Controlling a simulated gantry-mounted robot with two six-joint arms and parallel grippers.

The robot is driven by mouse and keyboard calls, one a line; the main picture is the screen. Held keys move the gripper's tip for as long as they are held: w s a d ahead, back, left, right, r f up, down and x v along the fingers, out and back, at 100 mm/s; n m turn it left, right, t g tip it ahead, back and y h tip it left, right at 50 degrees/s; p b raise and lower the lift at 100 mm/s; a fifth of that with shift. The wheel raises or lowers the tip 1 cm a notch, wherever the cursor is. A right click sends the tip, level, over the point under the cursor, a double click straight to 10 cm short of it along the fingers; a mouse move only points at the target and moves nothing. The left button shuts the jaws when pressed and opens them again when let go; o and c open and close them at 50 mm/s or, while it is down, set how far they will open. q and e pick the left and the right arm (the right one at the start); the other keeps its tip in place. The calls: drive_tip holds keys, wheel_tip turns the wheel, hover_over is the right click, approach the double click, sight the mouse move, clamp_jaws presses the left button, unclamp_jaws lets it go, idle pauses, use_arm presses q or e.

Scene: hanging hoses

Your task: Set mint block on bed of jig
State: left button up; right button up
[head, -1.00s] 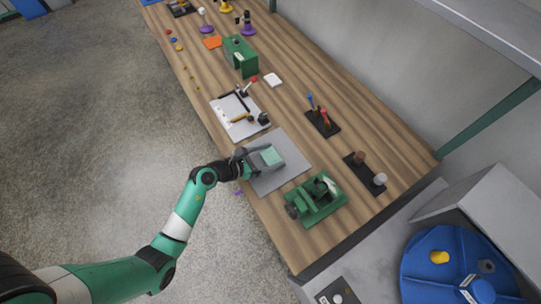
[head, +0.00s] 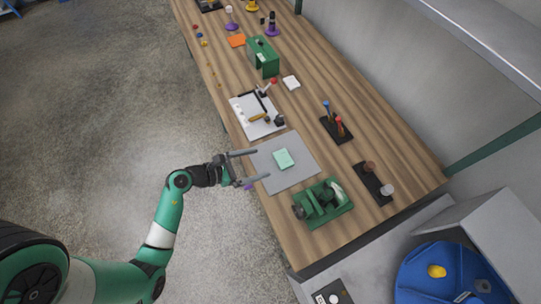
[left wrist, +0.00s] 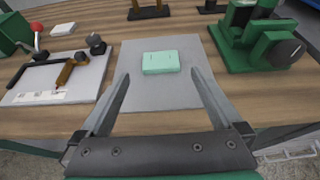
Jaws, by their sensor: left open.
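The mint block (head: 284,159) lies flat on a grey mat (head: 294,179) on the wooden bench. It also shows in the left wrist view (left wrist: 161,62), ahead of my fingertips. My left gripper (head: 262,165) is open and empty at the mat's left edge, its two fingers apart and pointing toward the block. The block is beyond the fingertips, apart from them. A light plate with a black angled fence, a yellow-handled clamp and a red knob looks like the jig (head: 246,105); it lies beyond the mat. In the left wrist view the jig (left wrist: 84,88) is at left. My right gripper is not in view.
A green vise-like device (head: 322,203) stands close to the mat's near side. A black stand with two pegs (head: 373,184) and a tool holder (head: 336,129) are to the right. A white pad (head: 291,83) and green housing (head: 263,57) are beyond the jig.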

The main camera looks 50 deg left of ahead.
use_arm(q)
drive_tip(key=shift+s+r, duration=0.3)
drive_tip(key=shift+s, duration=0.3)
drive_tip(key=shift+a, duration=0.1)
